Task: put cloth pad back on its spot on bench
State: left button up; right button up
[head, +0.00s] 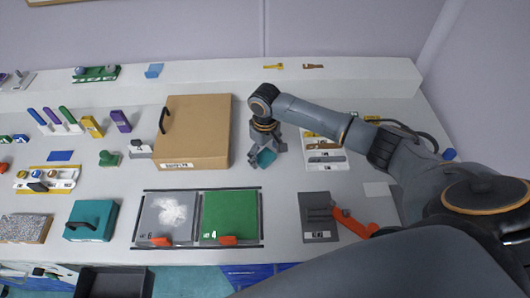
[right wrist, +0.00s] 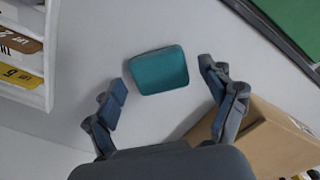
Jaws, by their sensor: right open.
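The teal cloth pad (head: 266,158) is at the middle of the bench, right of the cardboard-coloured box, and partly hidden by my gripper in the head view. In the right wrist view the pad (right wrist: 159,70) appears flat on the pale bench top, ahead of the fingers and centred in the gap between them. My right gripper (head: 263,155) is open above the pad, with its fingertips (right wrist: 164,84) apart on either side and no visible contact. I cannot tell the exact height over the bench. My left gripper is not in view.
The tan box (head: 197,130) stands close left of the gripper. A white rack (head: 325,158) is to the right. A green mat (head: 230,215) and a grey tray (head: 167,216) lie in front. An orange-handled tool (head: 355,223) lies at front right. Bare bench surrounds the pad.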

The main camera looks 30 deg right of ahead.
aim_at(265, 156)
notch_tip(265, 156, up, 12)
jog(key=b, duration=0.1)
jog(key=shift+b, duration=0.3)
dwell(0.5)
